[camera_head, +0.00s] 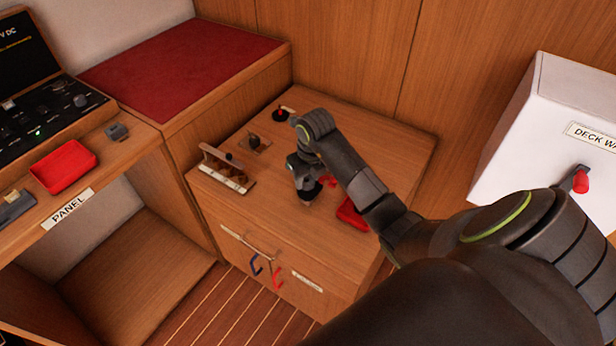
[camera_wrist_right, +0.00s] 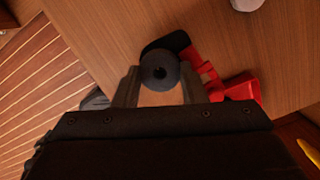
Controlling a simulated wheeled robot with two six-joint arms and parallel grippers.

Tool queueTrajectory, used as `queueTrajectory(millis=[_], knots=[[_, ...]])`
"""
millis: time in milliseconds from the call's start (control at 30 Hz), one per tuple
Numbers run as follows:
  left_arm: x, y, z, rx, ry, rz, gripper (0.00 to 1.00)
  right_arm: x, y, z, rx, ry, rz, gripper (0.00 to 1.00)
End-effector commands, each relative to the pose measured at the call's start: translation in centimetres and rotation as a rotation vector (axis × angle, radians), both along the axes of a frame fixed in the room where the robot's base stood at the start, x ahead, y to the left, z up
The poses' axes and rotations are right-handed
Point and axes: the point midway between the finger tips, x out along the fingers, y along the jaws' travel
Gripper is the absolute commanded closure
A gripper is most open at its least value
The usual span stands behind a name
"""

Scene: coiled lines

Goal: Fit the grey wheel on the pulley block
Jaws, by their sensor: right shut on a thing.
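My right gripper (camera_head: 307,196) is low over the top of the wooden cabinet. In the right wrist view its two fingers (camera_wrist_right: 158,88) are closed on the sides of a dark grey wheel (camera_wrist_right: 160,72) with a hole in its middle. A red part (camera_wrist_right: 238,88), which looks like the pulley block, lies just beyond and to the right of the wheel. In the head view red also shows beside the gripper (camera_head: 328,181). A dark rounded piece (camera_wrist_right: 165,43) is behind the wheel; I cannot tell whether the wheel touches it. My left gripper is out of view.
A red tray (camera_head: 352,214) is on the cabinet top (camera_head: 375,135) to the right, partly hidden by my arm. A wooden rack (camera_head: 227,168) stands at the left, with small dark fittings (camera_head: 254,142) behind it. A white box (camera_head: 545,125) is at the far right.

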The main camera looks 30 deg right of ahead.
Motion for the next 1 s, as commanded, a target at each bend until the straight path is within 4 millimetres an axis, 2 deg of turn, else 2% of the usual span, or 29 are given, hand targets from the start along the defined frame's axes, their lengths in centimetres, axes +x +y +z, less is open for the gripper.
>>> queueTrajectory(millis=[667, 1000], knots=[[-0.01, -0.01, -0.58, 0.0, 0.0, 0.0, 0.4, -0.08, 0.01, -0.69, 0.0, 0.001, 0.0, 0.84], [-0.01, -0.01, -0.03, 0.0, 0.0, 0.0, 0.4, -0.07, 0.01, -0.01, 0.0, 0.001, 0.0, 0.84]])
